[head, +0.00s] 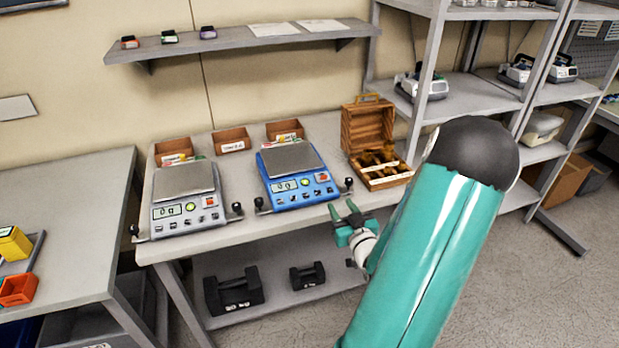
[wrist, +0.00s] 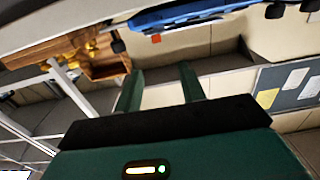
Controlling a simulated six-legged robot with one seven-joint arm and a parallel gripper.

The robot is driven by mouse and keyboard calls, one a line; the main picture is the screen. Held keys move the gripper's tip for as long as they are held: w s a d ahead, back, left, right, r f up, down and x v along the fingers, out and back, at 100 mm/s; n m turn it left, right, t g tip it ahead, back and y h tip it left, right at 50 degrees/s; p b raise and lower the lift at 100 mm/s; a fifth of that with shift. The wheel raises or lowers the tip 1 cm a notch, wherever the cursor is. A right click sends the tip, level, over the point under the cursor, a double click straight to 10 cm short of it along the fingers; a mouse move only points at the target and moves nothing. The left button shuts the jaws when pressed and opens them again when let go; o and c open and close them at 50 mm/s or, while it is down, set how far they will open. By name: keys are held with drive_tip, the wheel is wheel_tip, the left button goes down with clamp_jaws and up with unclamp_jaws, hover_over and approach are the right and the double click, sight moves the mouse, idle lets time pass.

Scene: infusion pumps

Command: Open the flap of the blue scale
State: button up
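The blue scale (head: 300,187) stands on the bench with a grey weighing plate on top and a display and buttons on its sloped front. A black knob (head: 348,184) sticks out at its front right corner, and another (head: 260,203) at its front left. I cannot make out which part is the flap. My gripper (head: 344,208) is open and empty, just in front of the bench edge near the right knob. In the wrist view my gripper (wrist: 158,78) shows two spread green fingers, apart from the blue scale (wrist: 190,13) at the top edge.
A grey scale (head: 185,205) stands to the left. An open wooden box of weights (head: 380,165) stands close on the right. Small brown bins (head: 231,141) line the back. Black weights (head: 235,290) lie on the lower shelf (head: 280,300). Floor before the bench is clear.

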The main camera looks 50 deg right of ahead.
sight(325, 177)
drive_tip(key=x, duration=1.3)
drive_tip(key=shift+w+d, duration=0.1)
drive_tip(key=shift+d, duration=0.35)
clamp_jaws()
